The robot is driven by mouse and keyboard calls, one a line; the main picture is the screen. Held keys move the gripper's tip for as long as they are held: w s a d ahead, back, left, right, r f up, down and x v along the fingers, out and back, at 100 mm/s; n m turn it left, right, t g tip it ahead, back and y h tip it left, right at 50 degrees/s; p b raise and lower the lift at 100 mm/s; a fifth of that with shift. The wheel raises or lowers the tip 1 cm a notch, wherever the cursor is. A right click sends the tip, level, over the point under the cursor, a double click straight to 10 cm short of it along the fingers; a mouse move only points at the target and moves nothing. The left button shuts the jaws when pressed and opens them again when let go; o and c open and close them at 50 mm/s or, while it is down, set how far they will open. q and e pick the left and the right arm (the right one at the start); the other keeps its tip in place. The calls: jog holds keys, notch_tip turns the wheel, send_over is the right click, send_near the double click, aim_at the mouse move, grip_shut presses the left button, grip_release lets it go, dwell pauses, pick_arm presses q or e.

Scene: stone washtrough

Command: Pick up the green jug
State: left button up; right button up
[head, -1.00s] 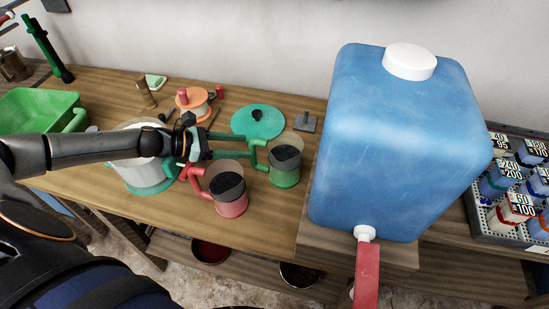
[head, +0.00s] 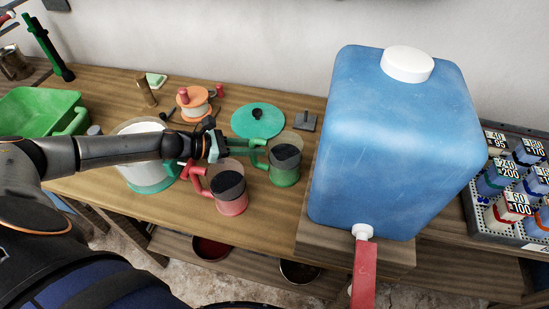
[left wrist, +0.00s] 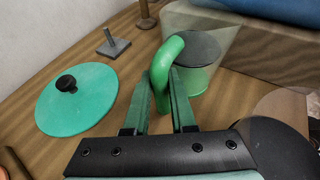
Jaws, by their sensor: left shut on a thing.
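The green jug (head: 285,165) stands upright on the wooden bench, a clear green vessel with a dark top and a green handle. In the left wrist view the jug (left wrist: 205,72) is at the top, its handle between my fingers. My left gripper (head: 250,152) reaches in from the left and is shut on that handle; its fingers also show in the left wrist view (left wrist: 167,88). The jug's base appears to rest on the bench. My right gripper is not in view.
A red jug (head: 228,190) stands close in front of my left gripper. A teal lid (head: 257,121) lies behind it. A large blue tank (head: 400,140) with a red tap lever (head: 364,275) stands to the right. A white pot (head: 148,172) is below my left arm.

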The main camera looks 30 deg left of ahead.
pick_arm(q)
grip_shut()
jog(key=shift+r, duration=0.15)
